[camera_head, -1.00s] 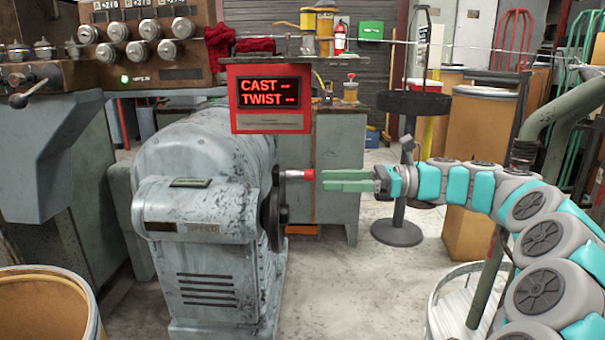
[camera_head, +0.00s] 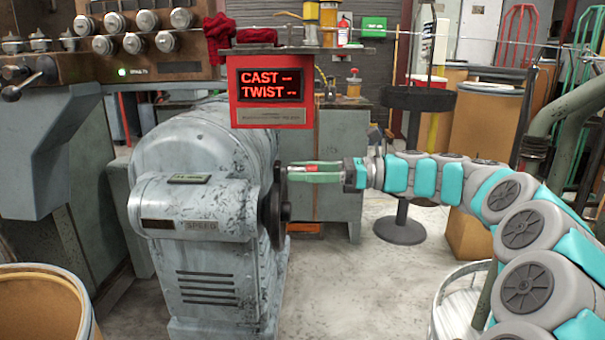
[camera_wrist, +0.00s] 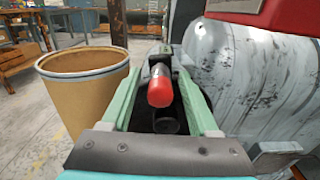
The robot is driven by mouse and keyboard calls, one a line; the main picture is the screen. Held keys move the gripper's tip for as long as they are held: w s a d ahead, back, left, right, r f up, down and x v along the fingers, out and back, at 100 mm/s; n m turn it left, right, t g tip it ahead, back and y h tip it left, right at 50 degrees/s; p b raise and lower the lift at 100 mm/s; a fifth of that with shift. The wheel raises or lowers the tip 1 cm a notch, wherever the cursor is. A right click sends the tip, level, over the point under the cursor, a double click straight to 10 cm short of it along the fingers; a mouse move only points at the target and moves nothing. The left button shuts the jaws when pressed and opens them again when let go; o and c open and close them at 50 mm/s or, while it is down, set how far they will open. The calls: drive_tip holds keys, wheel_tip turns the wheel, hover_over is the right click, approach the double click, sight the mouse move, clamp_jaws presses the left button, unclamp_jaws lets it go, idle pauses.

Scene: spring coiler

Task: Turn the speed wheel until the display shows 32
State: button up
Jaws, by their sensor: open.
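The dark speed wheel (camera_head: 272,208) is on the right side of the grey machine, seen nearly edge-on. Its crank handle with a red tip (camera_wrist: 160,88) points toward the wrist camera. My gripper (camera_head: 293,171) is open, its green fingers on either side of the handle, which also shows between them in the head view. In the wrist view there are gaps between the handle and both fingers. The red display box (camera_head: 270,92) reads CAST and TWIST in red; the small figures beside the words are too small to read.
The grey machine body (camera_head: 205,150) has a SPEED plate on its front. A brown drum (camera_wrist: 85,90) stands beyond my gripper in the wrist view. A black round stand (camera_head: 400,232) is behind my arm. The floor between machine and stand is clear.

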drive_tip(key=shift+a, duration=0.2)
clamp_jaws()
idle(0.4)
idle(0.9)
